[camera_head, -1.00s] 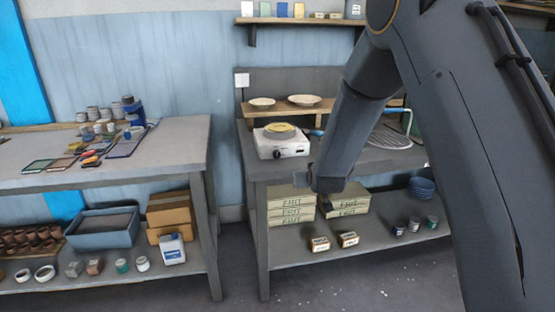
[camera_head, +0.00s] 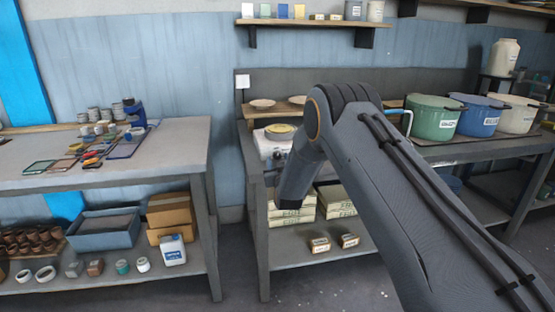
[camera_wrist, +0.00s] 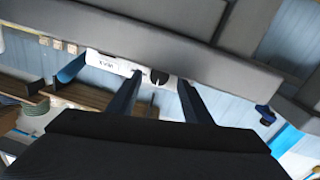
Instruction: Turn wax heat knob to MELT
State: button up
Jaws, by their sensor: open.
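The white wax heater (camera_head: 268,146) sits on the right-hand bench with a yellowish round pan (camera_head: 280,131) on top. My arm covers its right side in the head view. In the wrist view the white front (camera_wrist: 115,61) of the heater shows upside down with a label, and its round black knob (camera_wrist: 160,76) is visible. The knob's setting is too small to read. My gripper (camera_wrist: 160,84) is open and empty, with its two dark fingers on either side of the knob in the picture. I cannot tell how far the fingertips are from it.
Green (camera_head: 434,118), blue (camera_head: 478,115) and cream pots stand on the right bench. Two shallow plates (camera_head: 262,104) rest on a low wooden shelf behind the heater. Cream boxes (camera_head: 292,210) are on the shelf below. A left bench (camera_head: 150,165) holds jars and tools.

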jog(key=shift+w+a, duration=0.15)
jog(key=shift+w, duration=0.8)
jog(key=c, duration=1.1)
jog(key=shift+o, duration=0.2)
jog(key=m+b, duration=0.2)
jog(key=m, duration=0.1)
jog(key=shift+m, duration=0.3)
jog(key=shift+m+g+b, duration=0.3)
jog(key=shift+m+b, duration=0.75)
jog(key=shift+m, duration=0.65)
